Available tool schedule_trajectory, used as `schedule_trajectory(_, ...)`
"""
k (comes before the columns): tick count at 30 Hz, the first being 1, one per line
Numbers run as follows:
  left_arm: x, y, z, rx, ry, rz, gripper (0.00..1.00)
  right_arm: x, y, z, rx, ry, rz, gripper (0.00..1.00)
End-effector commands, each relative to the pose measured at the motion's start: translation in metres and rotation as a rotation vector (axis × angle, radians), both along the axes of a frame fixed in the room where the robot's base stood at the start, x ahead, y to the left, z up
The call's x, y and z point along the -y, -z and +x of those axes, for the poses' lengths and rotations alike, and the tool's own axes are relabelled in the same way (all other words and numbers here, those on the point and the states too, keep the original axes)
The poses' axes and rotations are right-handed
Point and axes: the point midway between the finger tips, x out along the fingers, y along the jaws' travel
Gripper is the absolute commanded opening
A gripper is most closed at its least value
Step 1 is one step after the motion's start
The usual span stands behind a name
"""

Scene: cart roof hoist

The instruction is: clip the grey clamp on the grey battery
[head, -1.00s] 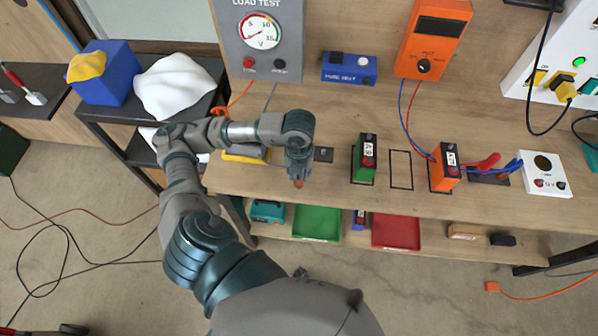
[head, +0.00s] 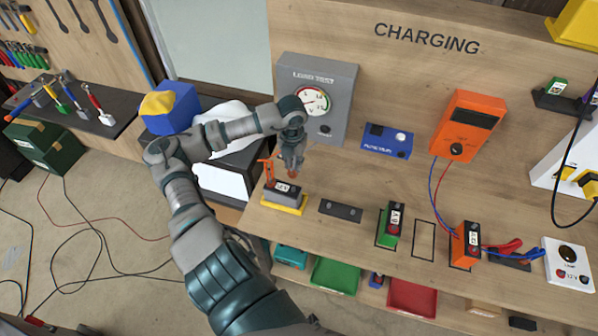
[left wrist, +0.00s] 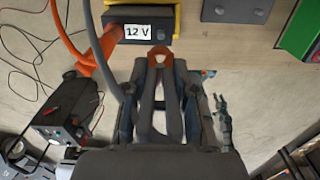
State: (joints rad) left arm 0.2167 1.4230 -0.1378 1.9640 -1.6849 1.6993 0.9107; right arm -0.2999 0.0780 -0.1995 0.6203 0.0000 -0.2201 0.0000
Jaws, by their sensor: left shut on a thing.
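The grey battery (head: 284,188) sits on a yellow base (head: 284,208) at the left of the bench; its "12 V" label shows in the left wrist view (left wrist: 138,31). An orange clamp (head: 268,171) is at its left end, also seen in the left wrist view (left wrist: 98,52). My left gripper (head: 292,168) is shut on the grey clamp (left wrist: 160,88), whose copper-coloured tip points at the battery. In the head view the tip is just above and behind the battery's right part; contact cannot be told. My right gripper is not in view.
A dark plate (head: 340,210) lies right of the battery. The grey load tester (head: 318,95) stands behind. A green battery (head: 390,224) and an orange battery (head: 467,244) stand further right. The bench front between battery and plate is clear.

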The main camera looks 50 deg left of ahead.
Motion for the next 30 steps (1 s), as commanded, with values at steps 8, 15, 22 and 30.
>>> schedule_trajectory(8,-0.001,0.001,0.0,0.0,-0.001,-0.001,0.0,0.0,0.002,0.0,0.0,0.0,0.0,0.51)
schedule_trajectory(15,-0.001,0.01,0.0,0.001,-0.001,-0.002,0.0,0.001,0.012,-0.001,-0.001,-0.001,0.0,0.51)
schedule_trajectory(22,-0.001,0.033,0.0,0.0,-0.001,-0.001,0.0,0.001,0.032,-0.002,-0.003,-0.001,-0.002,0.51)
schedule_trajectory(30,0.0,0.057,0.0,0.0,-0.001,-0.001,0.0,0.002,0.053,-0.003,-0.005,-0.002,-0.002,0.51)
